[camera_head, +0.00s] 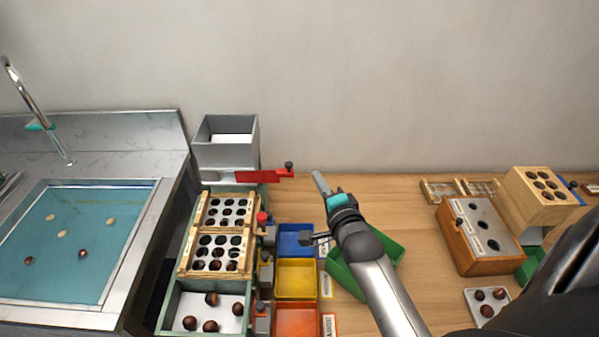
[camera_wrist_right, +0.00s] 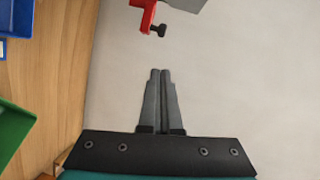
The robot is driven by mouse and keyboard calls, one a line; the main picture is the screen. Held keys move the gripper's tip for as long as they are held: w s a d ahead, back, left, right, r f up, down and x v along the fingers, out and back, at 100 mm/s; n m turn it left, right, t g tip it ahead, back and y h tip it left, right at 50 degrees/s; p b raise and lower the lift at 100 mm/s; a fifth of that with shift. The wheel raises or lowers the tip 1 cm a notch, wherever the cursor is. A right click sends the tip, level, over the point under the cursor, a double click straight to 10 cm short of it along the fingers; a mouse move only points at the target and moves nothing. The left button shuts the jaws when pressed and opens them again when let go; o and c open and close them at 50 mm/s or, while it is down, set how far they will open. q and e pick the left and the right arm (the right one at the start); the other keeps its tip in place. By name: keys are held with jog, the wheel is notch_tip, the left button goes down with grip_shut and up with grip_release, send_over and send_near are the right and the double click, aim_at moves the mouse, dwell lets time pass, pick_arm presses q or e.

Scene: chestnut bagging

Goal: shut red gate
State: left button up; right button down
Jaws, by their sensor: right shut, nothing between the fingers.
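The red gate (camera_head: 262,176) is a flat red slide with a dark knob (camera_head: 289,166). It sticks out to the right from under the grey hopper (camera_head: 226,150) at the back of the sorting rack. The red gate also shows at the top of the right wrist view (camera_wrist_right: 143,12), with its dark knob beside it. My right gripper (camera_head: 318,178) is shut and empty, to the right of the knob and apart from it. In the right wrist view its two fingers (camera_wrist_right: 160,75) lie together, pointing toward the gate. My left gripper is not in view.
Below the hopper stands a rack with wooden hole trays (camera_head: 218,252) and chestnuts. Blue (camera_head: 296,240), yellow (camera_head: 296,279) and green (camera_head: 345,275) bins stand to its right. A water-filled sink (camera_head: 75,240) is at left. Wooden blocks (camera_head: 480,236) stand at right. The table behind my right arm is clear.

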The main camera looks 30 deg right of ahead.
aim_at(273, 172)
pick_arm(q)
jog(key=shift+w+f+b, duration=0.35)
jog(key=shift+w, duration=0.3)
pick_arm(e)
jog(key=w+a+f, duration=0.1)
jog(key=w, duration=0.5)
jog(key=shift+w+a+f, duration=0.15)
jog(key=shift+w, duration=0.05)
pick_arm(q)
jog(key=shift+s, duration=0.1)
pick_arm(e)
jog(key=w+a, duration=0.2)
jog(key=a, duration=0.1)
jog(key=w+a+p, duration=0.1)
jog(key=a, duration=0.1)
jog(key=shift+w+a, duration=0.1)
jog(key=shift+a, duration=0.15)
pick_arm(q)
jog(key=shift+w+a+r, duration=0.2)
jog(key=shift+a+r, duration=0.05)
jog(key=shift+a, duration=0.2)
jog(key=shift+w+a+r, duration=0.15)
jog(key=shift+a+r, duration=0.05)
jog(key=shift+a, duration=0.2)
pick_arm(e)
jog(key=shift+d, duration=0.15)
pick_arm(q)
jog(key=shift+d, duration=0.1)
